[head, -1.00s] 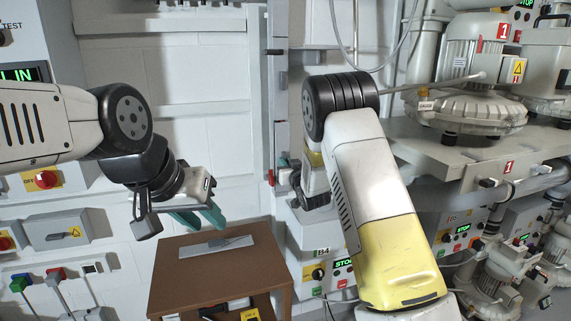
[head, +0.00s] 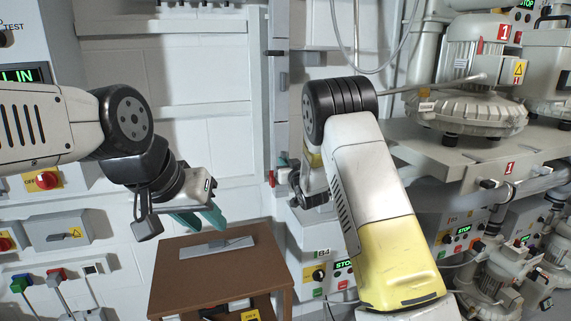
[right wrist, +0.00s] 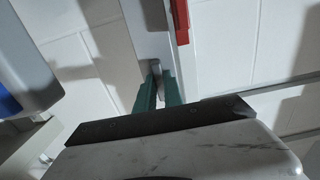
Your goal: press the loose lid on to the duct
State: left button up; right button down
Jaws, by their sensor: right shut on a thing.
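A pale upright duct (head: 280,110) runs down the wall in the middle of the head view. A white strip, probably this duct or its lid, shows in the right wrist view (right wrist: 142,25); lid and duct cannot be told apart clearly. My right gripper (right wrist: 158,82) is shut on a small grey piece (right wrist: 156,67) against the strip; whether this belongs to the loose lid is unclear. In the head view its teal fingertips (head: 283,161) show beside the duct, the rest mostly hidden by my arm. My left gripper (head: 198,217) is open and empty above the brown table.
A red part (right wrist: 181,20) sits beside the strip. The brown table (head: 180,268) carries a flat grey plate (head: 217,247). A blower (head: 466,108) stands on a shelf at right. A control box (head: 318,255) is below the duct. Switch boxes line the left wall.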

jog(key=shift+w, duration=0.1)
jog(key=c, duration=1.4)
grip_release()
jog(key=s+d+r+m+g+h, duration=0.25)
jog(key=s+d+r, duration=0.3)
jog(key=s, duration=0.45)
jog(key=s+d+r+m+g+h, duration=0.1)
jog(key=s+d+r+g, duration=0.25)
jog(key=s+d, duration=0.55)
jog(key=s+g, duration=0.1)
jog(key=s, duration=0.9)
jog(key=s+g, duration=0.2)
jog(key=s, duration=0.8)
jog(key=s+g, duration=0.2)
jog(key=s, duration=0.7)
jog(key=shift+s+n, duration=0.25)
jog(key=shift+s, duration=0.15)
